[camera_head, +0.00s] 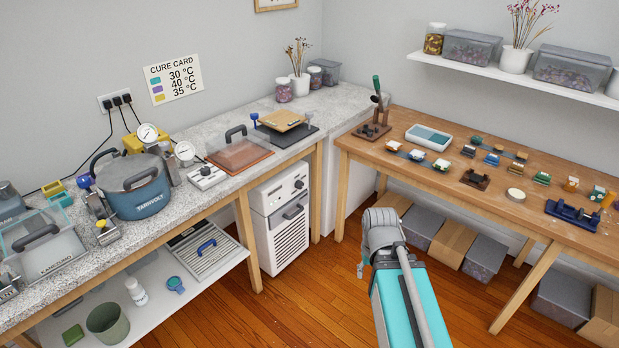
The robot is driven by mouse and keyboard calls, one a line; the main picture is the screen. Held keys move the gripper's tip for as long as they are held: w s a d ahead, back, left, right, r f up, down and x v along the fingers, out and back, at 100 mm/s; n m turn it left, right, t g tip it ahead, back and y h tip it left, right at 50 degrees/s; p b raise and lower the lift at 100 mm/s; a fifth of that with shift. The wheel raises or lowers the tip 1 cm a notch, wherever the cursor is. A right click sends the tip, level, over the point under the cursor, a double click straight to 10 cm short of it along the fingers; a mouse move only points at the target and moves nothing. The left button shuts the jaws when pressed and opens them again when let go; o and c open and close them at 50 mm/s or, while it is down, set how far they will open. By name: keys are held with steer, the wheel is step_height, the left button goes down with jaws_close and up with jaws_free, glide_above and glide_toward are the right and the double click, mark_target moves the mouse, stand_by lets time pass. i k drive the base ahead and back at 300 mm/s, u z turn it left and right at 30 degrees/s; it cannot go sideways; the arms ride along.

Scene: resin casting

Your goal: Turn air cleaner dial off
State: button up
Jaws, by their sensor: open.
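A white box-shaped unit (270,238), which looks like the air cleaner, stands on the floor beneath the right end of the stone counter. Its front has a small dark dial (298,184) near the top, a dark handle (293,211) below it and a slotted grille at the bottom. The dial is too small for its setting to be read. My gripper (361,269) shows only partly, at the left of my arm's grey end, right of the unit and apart from it. It is open; its fingers are mostly hidden by my arm, and I see nothing held.
The stone counter (330,107) overhangs the unit, with a wooden leg (247,240) at its left. A wooden workbench (440,178) stands right, with grey bins (424,226) beneath. Wooden floor (315,290) is clear before the unit. A shelf (225,262) holds a tray.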

mark_target(299, 184)
steer(key=z, duration=0.05)
steer(key=i, duration=1.2)
steer(key=z, duration=0.1)
